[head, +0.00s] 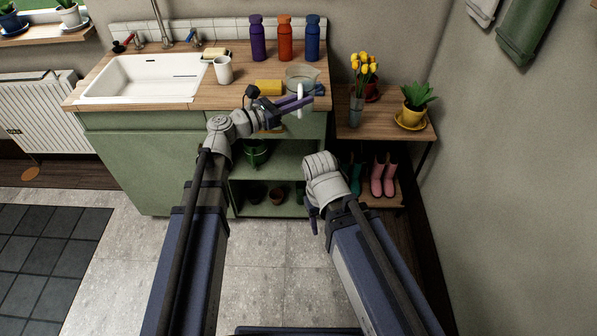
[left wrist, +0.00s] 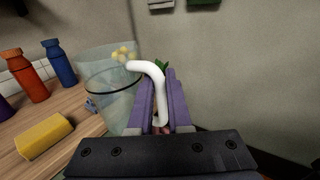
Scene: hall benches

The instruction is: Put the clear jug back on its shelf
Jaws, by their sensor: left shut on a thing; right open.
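The clear jug (head: 302,75) is at the right end of the wooden counter, with its white handle facing me. In the left wrist view the jug (left wrist: 105,84) is see-through with a dark line around it, and its handle (left wrist: 152,74) runs between the fingers. My left gripper (head: 290,105) is shut on that handle. I cannot tell whether the jug's base touches the counter. My right gripper (head: 313,213) hangs low in front of the cabinet, apart from everything; its fingers are partly hidden by the wrist. The green cabinet has an open middle shelf (head: 285,160) under the counter.
A yellow sponge or block (head: 268,88) lies just left of the jug, and a white mug (head: 223,70) stands farther left. Purple, orange and blue bottles (head: 285,38) stand behind. A side table (head: 390,122) at right bears tulips and a potted plant. Pots fill the cabinet's bottom shelf.

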